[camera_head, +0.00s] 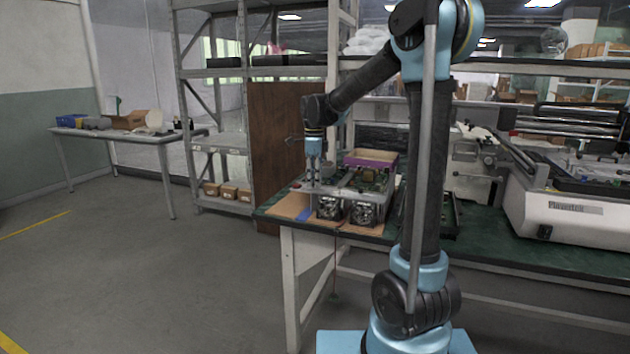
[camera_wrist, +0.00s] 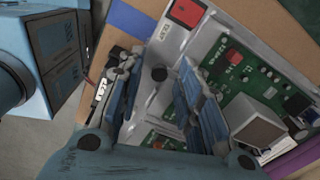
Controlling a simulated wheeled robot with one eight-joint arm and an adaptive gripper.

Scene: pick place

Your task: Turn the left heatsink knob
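An electronics unit with a grey metal case (camera_head: 349,187) stands on the green-topped table, with two fans on its front. In the wrist view, its case (camera_wrist: 237,21) carries a green circuit board (camera_wrist: 250,85). A small round black knob-like part (camera_wrist: 160,73) shows between my fingers; I cannot tell for certain that it is the left heatsink knob. My gripper (camera_head: 314,178) points down over the left part of the unit. In the wrist view my gripper (camera_wrist: 157,84) has its blue fingers apart, with no visible grip on anything. The fingers hide parts of the case.
A red square part (camera_wrist: 187,12) sits near the case edge. A purple-rimmed tray (camera_head: 370,158) stands behind the unit. A brown board (camera_head: 288,205) lies left of it. A large white machine (camera_head: 570,218) occupies the table's right side. Open floor lies left of the table.

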